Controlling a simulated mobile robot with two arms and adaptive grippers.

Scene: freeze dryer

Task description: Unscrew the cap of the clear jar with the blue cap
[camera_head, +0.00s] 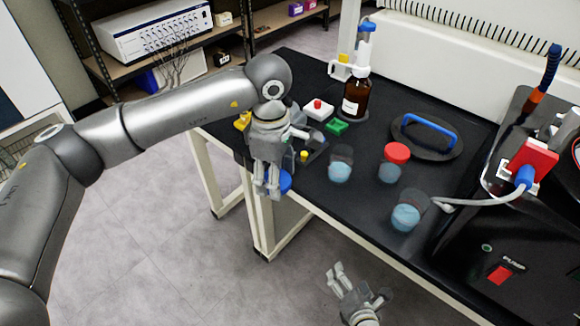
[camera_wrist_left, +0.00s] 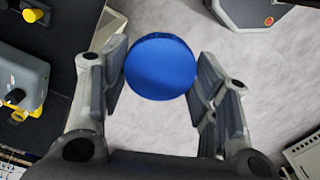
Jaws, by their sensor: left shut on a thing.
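My left gripper (camera_head: 266,188) is shut on a round blue cap (camera_head: 285,182), out past the table's left edge and above the floor. The cap also shows between both fingers in the left wrist view (camera_wrist_left: 160,66), its flat top facing the camera. No jar shows beneath the cap; its underside is hidden. A clear jar (camera_head: 341,165) with pale blue contents stands upright on the black table, right of the gripper, with no blue cap visible on it. My right gripper (camera_head: 334,275) is low at the bottom, off the table, with its fingers apart and empty.
A red-capped jar (camera_head: 396,153) and another clear jar (camera_head: 407,216) stand to the right. A machine fills the right side.

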